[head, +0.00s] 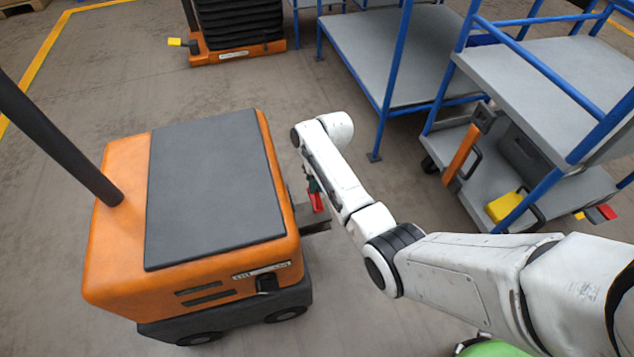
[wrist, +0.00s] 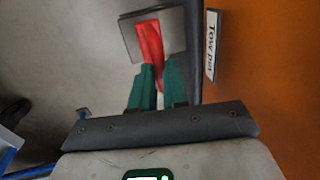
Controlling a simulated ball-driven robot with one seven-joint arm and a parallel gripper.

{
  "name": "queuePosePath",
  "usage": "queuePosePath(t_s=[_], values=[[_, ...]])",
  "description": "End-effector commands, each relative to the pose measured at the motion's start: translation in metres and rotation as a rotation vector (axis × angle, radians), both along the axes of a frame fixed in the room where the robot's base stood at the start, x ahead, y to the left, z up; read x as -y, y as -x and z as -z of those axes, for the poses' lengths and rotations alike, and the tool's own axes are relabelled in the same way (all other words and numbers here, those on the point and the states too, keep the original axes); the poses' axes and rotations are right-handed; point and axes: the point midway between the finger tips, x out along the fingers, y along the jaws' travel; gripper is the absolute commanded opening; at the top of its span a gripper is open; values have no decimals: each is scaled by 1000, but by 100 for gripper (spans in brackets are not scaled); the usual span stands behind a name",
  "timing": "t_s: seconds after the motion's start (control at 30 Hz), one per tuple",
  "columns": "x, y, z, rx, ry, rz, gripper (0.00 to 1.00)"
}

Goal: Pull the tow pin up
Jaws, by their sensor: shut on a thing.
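The red tow pin (head: 317,203) stands at the grey hitch (head: 318,224) on the right side of the orange tug (head: 200,210). In the wrist view the red pin (wrist: 150,40) shows in front of the grey hitch plate (wrist: 173,25), beside a white "Tow pin" label (wrist: 211,45) on the orange body. My gripper (head: 313,186) is at the top of the pin. In the wrist view the green fingertips (wrist: 161,68) are shut on its red part. The pin's lower end is hidden, so I cannot tell how far it sits in the hitch.
A blue-framed cart with a grey deck (head: 385,55) stands behind. Another blue-framed cart (head: 540,90) at right carries a yellow item (head: 507,207). An orange and black machine (head: 235,30) is at the back. Bare floor lies between the tug and carts.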

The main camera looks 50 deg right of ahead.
Motion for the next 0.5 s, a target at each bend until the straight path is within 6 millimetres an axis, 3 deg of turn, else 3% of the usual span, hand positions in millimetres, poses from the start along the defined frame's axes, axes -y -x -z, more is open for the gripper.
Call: queuePosePath(t_s=[0.03,0.1,0.43,0.47,0.5], values=[[0,0,-11,-1,0,0,0],[0,0,-13,-1,0,0,0],[0,0,-12,-1,1,0,0],[0,0,-12,-1,1,0,15],[0,0,-12,-1,1,0,19]])
